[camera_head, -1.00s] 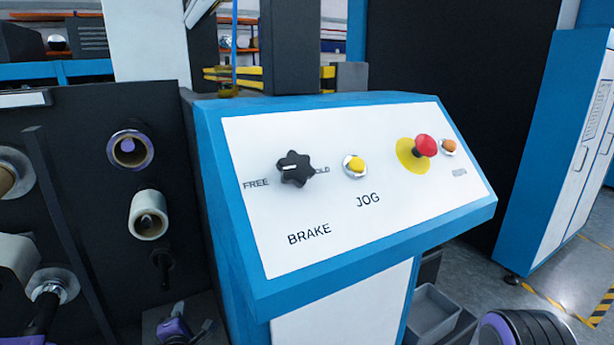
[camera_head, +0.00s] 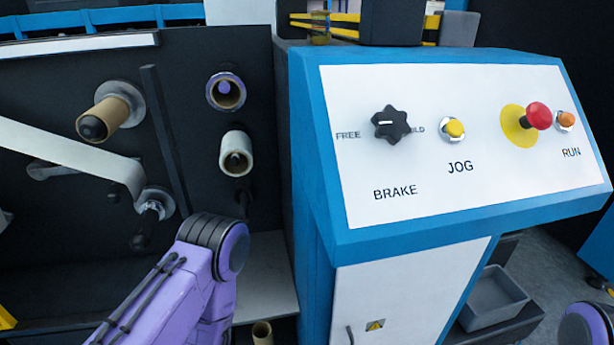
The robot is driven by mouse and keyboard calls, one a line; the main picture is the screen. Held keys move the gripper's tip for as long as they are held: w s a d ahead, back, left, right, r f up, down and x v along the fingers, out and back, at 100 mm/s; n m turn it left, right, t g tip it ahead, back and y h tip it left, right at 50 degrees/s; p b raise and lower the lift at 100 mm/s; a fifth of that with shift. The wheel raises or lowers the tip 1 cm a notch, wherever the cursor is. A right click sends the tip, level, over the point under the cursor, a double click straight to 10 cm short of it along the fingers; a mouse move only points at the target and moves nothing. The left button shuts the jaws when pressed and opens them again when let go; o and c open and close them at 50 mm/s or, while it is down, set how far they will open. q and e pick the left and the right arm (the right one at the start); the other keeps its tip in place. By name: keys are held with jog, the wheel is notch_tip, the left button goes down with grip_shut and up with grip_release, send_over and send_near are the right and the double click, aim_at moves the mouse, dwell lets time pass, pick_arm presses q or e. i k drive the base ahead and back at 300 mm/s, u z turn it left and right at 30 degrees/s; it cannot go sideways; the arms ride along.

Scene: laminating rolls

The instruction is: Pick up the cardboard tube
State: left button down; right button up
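A brown cardboard tube (camera_head: 262,333) stands at the bottom edge of the head view, on or by a grey ledge. Its open round end faces up and its lower part is cut off. Another brown cardboard-coloured tube (camera_head: 112,112) sits around a spindle with a black tip on the dark machine face at the left. My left arm shows as purple links at the bottom left, close to the standing tube. A bit of my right arm shows at the bottom right corner. Neither gripper is in view.
A blue control panel (camera_head: 331,190) with a black knob and buttons stands to the right. A white roll (camera_head: 236,152) and a purple-lined ring (camera_head: 226,91) stick out of the machine face. A white web (camera_head: 70,150) runs at the left. A grey bin (camera_head: 492,298) sits lower right.

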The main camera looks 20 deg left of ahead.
aim_at(113, 113)
jog(key=z, duration=0.05)
jog(key=k, duration=0.5)
jog(key=u, duration=1.9)
jog(key=k, duration=0.75)
jog(key=u, duration=0.4)
jog(key=i, duration=0.95)
jog(key=u, duration=0.05)
